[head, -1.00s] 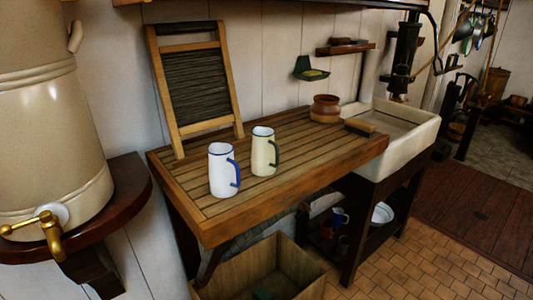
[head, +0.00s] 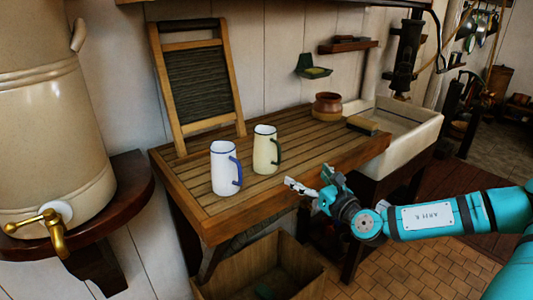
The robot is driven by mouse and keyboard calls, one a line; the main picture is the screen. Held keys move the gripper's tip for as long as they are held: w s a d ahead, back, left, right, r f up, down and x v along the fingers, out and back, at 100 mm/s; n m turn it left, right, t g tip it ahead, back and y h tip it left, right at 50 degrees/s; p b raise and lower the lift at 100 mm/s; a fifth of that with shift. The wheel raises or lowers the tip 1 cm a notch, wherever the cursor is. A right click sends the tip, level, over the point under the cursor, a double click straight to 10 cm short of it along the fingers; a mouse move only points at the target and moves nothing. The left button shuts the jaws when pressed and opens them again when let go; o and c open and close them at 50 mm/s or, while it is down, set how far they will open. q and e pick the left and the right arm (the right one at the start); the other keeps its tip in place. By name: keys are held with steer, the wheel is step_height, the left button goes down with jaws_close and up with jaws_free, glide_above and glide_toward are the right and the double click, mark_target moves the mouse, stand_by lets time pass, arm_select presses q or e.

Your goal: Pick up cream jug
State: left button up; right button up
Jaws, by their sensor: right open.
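The cream jug (head: 265,152), with a dark green handle on its right side, stands upright on the slatted wooden draining board (head: 205,199). A white jug (head: 223,170) with a blue rim and blue handle stands just in front and to the left of it. My right gripper (head: 304,190) is open and empty at the board's front edge, to the right of and nearer than the cream jug, apart from it. Its fingers point left. My left gripper is not in view.
A washboard (head: 199,88) leans on the wall behind the jugs. A brown pot (head: 327,106) and a brush (head: 362,125) are at the board's right end, beside the white sink (head: 413,123). A large urn (head: 45,120) stands at left. A wooden crate (head: 230,284) is below.

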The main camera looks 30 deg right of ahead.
step_height(320, 180, up, 2)
steer(key=a+n+y, duration=0.1)
steer(key=a+n, duration=0.1)
steer(key=p, duration=0.3)
glide_toward(272, 150)
steer(key=w, duration=0.6)
steer(key=shift+w+d, duration=0.2)
steer(key=shift+w, duration=0.15)
steer(key=shift+w+f+p, duration=0.15)
steer(key=shift+w+p, duration=0.4)
steer(key=shift+w, duration=1)
steer(key=shift+w+f+p, duration=0.15)
steer(key=shift+w+p, duration=0.35)
steer(key=shift+w, duration=1.1)
steer(key=shift+s, duration=0.15)
steer(key=shift+c, duration=0.5)
steer(key=shift+r, duration=0.1)
steer(key=c, duration=1.4)
